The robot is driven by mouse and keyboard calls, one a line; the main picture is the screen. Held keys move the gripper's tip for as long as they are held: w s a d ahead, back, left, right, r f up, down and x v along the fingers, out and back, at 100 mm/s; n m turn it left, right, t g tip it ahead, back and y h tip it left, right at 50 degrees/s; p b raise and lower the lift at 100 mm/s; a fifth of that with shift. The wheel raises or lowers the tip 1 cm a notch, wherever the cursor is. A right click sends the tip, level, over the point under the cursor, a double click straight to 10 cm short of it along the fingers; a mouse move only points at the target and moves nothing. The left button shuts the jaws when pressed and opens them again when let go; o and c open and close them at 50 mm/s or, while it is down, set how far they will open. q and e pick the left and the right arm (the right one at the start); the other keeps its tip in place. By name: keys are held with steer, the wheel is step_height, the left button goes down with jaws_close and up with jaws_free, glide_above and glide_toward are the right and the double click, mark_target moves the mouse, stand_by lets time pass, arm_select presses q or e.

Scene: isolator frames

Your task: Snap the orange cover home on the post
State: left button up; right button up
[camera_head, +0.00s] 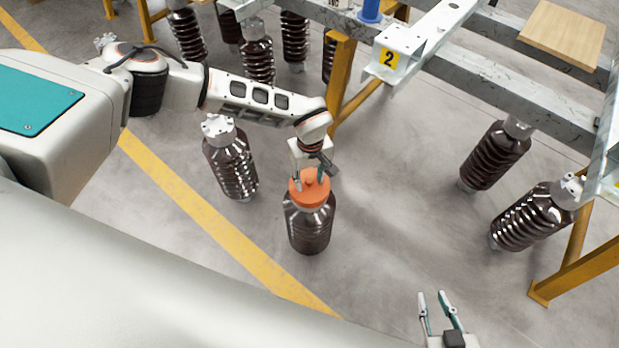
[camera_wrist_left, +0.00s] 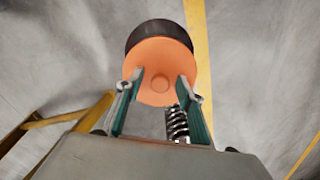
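The dark post shows behind the cover's far edge (camera_wrist_left: 160,35). My right gripper (camera_head: 433,294) is open and empty at the bottom of the head view.
Another ribbed post (camera_head: 232,165) stands left of the covered one. A grey metal frame (camera_head: 500,83) on yellow legs (camera_head: 342,85) runs behind, with a "2" label. Two ribbed posts (camera_head: 494,156) stand tilted in view at right. The floor right of the covered post is clear.

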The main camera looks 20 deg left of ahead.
mark_target(310, 180)
arm_select(q)
steer(key=shift+r, duration=0.3)
step_height(310, 180, up, 11)
steer(key=shift+r, duration=0.2)
stand_by(0.7)
